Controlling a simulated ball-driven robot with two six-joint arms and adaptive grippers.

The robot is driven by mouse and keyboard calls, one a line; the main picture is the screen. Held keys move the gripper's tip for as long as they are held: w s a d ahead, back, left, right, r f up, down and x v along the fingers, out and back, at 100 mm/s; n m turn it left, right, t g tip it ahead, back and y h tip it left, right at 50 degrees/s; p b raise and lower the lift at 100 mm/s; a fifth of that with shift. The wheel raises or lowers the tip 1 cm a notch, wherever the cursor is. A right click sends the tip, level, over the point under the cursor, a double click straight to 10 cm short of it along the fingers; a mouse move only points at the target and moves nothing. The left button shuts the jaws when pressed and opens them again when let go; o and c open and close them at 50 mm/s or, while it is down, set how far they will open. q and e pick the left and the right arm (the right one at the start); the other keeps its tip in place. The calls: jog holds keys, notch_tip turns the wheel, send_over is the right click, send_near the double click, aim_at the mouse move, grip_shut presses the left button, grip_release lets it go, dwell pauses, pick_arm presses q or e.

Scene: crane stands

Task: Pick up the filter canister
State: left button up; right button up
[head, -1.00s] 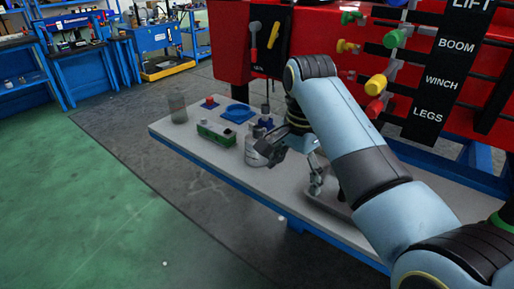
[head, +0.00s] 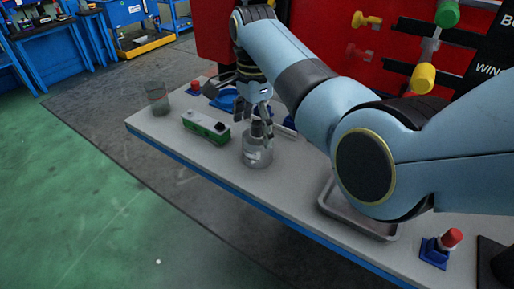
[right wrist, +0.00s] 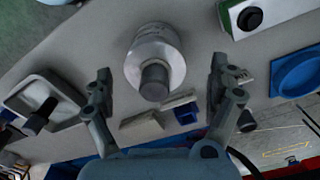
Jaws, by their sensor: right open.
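The filter canister appears to be the silver cylinder (head: 257,157) with a dark narrow top, standing upright on the grey bench. It also shows in the right wrist view (right wrist: 152,48), top toward the camera. My right gripper (head: 259,112) is above it in the head view, fingers pointing down around or close to the dark top. In the right wrist view the right gripper (right wrist: 161,72) has its fingers spread wide, with the canister between and ahead of them. Nothing is held, and contact cannot be made out. My left gripper is out of view.
A green-and-white box (head: 205,127) lies just left of the canister. A glass jar (head: 157,99), a red-topped blue piece (head: 195,88) and a blue dish (head: 224,100) stand farther back. A grey tray (head: 372,224) is to the right. The red crane panel (head: 310,50) rises behind.

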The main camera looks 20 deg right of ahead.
aim_at(256, 144)
jog(key=f, duration=0.3)
jog(key=f+b, duration=0.1)
jog(key=f, duration=0.1)
jog(key=shift+s+d+f, duration=0.15)
jog(key=shift+s, duration=0.1)
jog(key=shift+c, duration=0.3)
jog(key=c, duration=0.5)
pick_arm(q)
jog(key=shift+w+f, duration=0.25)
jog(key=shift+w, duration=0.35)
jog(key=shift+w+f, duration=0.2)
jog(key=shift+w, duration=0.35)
pick_arm(e)
jog(key=c, duration=1)
